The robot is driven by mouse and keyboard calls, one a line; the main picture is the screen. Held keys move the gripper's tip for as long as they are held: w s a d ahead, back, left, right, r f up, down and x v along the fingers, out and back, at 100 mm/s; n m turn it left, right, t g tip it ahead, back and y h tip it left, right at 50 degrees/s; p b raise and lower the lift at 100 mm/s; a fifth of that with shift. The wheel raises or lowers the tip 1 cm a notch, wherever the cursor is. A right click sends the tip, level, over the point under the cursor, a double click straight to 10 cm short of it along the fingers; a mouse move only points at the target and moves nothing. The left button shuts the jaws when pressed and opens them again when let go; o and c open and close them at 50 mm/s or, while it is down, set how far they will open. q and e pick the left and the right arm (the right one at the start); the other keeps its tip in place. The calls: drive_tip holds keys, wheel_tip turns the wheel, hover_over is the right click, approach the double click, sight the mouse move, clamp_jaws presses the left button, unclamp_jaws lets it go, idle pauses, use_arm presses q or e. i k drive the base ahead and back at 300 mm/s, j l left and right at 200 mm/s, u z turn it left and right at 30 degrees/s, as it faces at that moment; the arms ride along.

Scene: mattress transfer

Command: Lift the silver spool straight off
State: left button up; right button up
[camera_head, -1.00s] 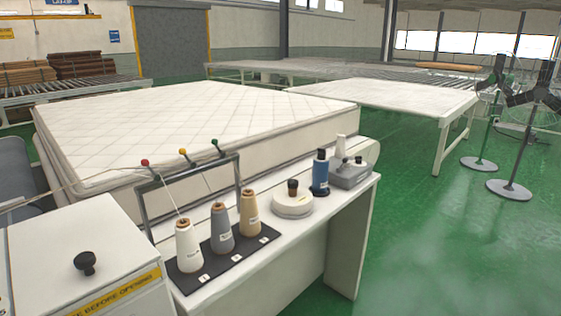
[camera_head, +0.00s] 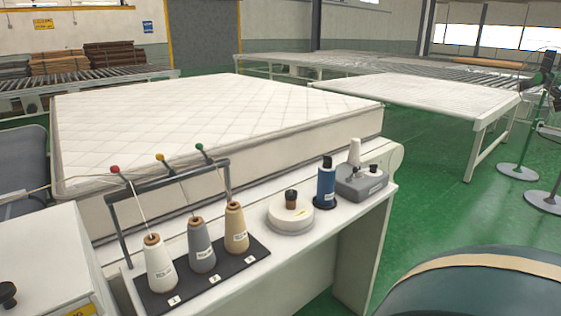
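A thread runs down to the white spool. Neither gripper is in view.
The mat lies on a white table (camera_head: 290,258). A round white disc (camera_head: 290,216), a blue spool (camera_head: 326,186) and a grey device (camera_head: 361,183) stand to the right. A mattress (camera_head: 220,125) lies behind. An unclear dark rounded shape (camera_head: 470,298) fills the lower right.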

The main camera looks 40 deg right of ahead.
sight(359, 174)
drive_tip(key=l+u, duration=0.25)
drive_tip(key=l, duration=0.25)
drive_tip(key=k+l+u, duration=0.1)
drive_tip(key=l+u, duration=0.2)
drive_tip(key=l, duration=0.2)
drive_tip(key=k+l+u, duration=0.1)
drive_tip(key=l, duration=0.25)
drive_tip(key=k+l+u, duration=0.1)
drive_tip(key=l, duration=0.25)
drive_tip(key=k+l+u, duration=0.1)
drive_tip(key=l, duration=0.25)
drive_tip(key=k+l, duration=0.1)
drive_tip(key=l, duration=0.25)
drive_tip(key=k+l, duration=0.15)
drive_tip(key=l, duration=0.2)
drive_tip(key=k+l+u, duration=0.1)
drive_tip(key=l, duration=0.25)
